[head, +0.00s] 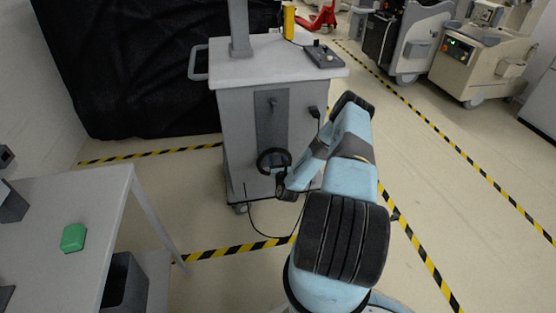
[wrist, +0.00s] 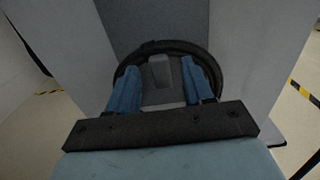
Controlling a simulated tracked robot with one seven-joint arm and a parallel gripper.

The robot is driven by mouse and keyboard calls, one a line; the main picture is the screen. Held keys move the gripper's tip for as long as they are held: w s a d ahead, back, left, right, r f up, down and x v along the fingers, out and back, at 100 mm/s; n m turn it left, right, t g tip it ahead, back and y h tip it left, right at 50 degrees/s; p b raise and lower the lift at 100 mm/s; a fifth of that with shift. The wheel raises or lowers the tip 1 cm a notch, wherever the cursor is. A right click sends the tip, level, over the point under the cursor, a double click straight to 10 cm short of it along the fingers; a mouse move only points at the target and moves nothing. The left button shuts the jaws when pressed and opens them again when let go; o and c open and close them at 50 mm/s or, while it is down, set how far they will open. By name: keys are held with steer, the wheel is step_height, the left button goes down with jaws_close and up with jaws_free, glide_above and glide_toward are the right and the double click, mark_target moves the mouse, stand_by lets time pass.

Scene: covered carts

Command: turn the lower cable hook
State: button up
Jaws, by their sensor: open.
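The lower cable hook (wrist: 162,72) is a grey upright block on the front panel of the grey cart (head: 238,135). A black cable coil (wrist: 168,44) loops around it; the coil also shows in the head view (head: 262,157). My gripper (wrist: 161,80) is at the hook with its two blue fingers apart, one on each side of it. I cannot tell whether either finger touches it. In the head view my gripper (head: 281,180) is at the coil and the lower hook is mostly hidden. The upper hook (head: 272,103) sticks out higher on the panel.
A black plug (head: 314,112) sits on the cart's right side, and a cable (head: 262,232) trails on the floor. A table (head: 105,185) with a green box (head: 74,238) stands at left. A black cover (head: 130,70) hangs behind. Floor at right is clear up to other carts.

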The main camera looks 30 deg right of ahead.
steer(key=shift+w+d, duration=0.15)
steer(key=shift+w, duration=0.4)
steer(key=shift+c, duration=0.5)
